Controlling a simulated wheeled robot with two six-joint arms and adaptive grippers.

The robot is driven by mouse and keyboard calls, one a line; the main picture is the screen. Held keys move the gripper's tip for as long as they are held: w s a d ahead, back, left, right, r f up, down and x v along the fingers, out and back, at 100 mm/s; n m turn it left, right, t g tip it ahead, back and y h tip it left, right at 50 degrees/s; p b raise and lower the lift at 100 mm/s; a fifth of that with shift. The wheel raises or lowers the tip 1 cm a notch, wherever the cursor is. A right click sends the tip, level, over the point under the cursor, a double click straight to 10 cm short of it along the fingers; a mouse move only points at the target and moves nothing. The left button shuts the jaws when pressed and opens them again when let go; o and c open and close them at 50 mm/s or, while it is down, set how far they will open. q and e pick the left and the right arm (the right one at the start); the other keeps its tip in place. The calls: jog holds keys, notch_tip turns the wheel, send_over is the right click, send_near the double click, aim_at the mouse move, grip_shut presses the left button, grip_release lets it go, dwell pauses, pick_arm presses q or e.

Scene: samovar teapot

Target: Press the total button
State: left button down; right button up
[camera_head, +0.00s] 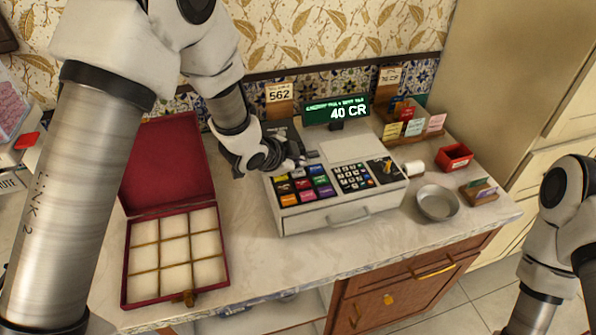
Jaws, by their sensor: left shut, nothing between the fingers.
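A white cash register (335,212) stands on the marble counter. It has a block of coloured keys (304,185), a dark number keypad (353,178), and a small dark panel (385,170) with an orange-yellow part at the right. The key labels are too small to read, so I cannot tell which is the total button. The register's green-lit display (337,112) reads 40 CR below a smaller line of text. My left gripper (294,161) is shut and empty, over the register's back left, just behind the coloured keys. I cannot tell whether it touches. My right gripper is out of view.
An open red box (175,210) with empty cream compartments lies at left. A metal bowl (437,203), a red tray (455,158) and a card holder (413,124) stand right of the register. The front counter strip is clear.

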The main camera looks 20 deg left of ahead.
aim_at(297, 174)
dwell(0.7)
pick_arm(q)
jog(key=shift+f+b, duration=0.35)
jog(key=shift+f, duration=0.1)
jog(key=shift+f, duration=0.35)
dwell(0.4)
jog(key=shift+r+p, duration=0.4)
jog(key=shift+r, duration=0.4)
jog(key=shift+r, duration=0.1)
notch_tip(297, 174, up, 5)
jog(key=p, duration=0.4)
dwell(0.3)
